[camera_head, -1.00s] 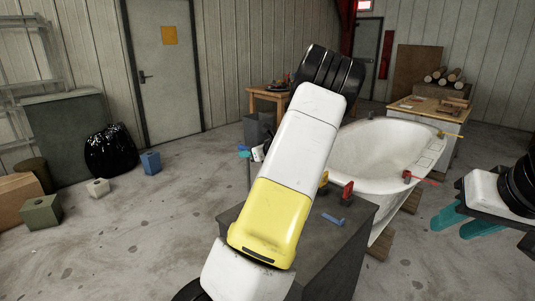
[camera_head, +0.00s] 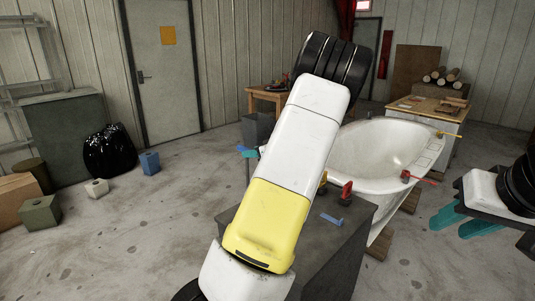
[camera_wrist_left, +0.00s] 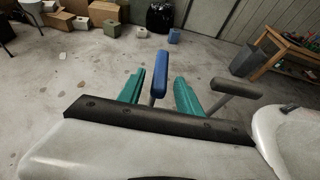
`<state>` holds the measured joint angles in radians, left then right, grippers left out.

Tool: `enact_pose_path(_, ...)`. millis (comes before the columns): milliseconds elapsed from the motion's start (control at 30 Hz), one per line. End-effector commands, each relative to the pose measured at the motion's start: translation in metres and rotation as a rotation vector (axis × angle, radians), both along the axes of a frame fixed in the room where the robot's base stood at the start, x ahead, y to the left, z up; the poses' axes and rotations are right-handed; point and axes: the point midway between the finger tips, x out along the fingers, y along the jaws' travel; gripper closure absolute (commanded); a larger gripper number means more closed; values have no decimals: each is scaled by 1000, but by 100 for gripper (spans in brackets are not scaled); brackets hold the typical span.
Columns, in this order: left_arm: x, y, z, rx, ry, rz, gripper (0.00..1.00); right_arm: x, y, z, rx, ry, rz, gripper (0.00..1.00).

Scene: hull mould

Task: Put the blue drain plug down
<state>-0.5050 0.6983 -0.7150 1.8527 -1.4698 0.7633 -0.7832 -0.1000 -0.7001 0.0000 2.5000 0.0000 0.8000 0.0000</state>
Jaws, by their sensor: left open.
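In the left wrist view my left gripper (camera_wrist_left: 160,77) is open, its teal fingers apart. A blue bar (camera_wrist_left: 161,68) on a thin grey post shows between and beyond the fingertips; I cannot tell whether it touches them. In the head view a blue end (camera_head: 250,153) shows at the left of my arm, beside a teal finger. Another small blue piece (camera_head: 332,219) lies on the dark cabinet. I cannot tell for sure which blue piece is the drain plug. My right gripper (camera_head: 455,223) has its teal fingers apart, with nothing seen between them.
A dark-topped post (camera_wrist_left: 235,88) stands right of my left fingers. The floor at left is mostly clear; blocks lie farther off.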

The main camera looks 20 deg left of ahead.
Motion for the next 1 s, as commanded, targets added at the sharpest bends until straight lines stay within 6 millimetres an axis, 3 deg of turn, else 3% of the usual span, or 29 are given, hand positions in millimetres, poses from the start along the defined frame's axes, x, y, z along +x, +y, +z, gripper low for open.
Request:
enact_pose_path(100, -9, -25, 11, -2, -1, -4, 58, 0, 0, 0, 0, 0, 0, 64)
enact_pose_path(300, -22, -54, 24, -1, -1, -3, 58, 0, 0, 0, 0, 0, 0, 64)
enact_pose_path(467, -28, -64, 29, -9, -4, 5, 58, 0, 0, 0, 0, 0, 0, 64)
enact_pose_path(567, -43, -61, 27, -85, -40, 56, 58, 0, 0, 0, 0, 0, 0, 64)
enact_pose_path(767, -115, -66, 20, -497, -248, 335, 58, 0, 0, 0, 0, 0, 0, 64)
enact_pose_path(1000, -208, -120, 38, -1044, -538, 760, 58, 0, 0, 0, 0, 0, 0, 64)
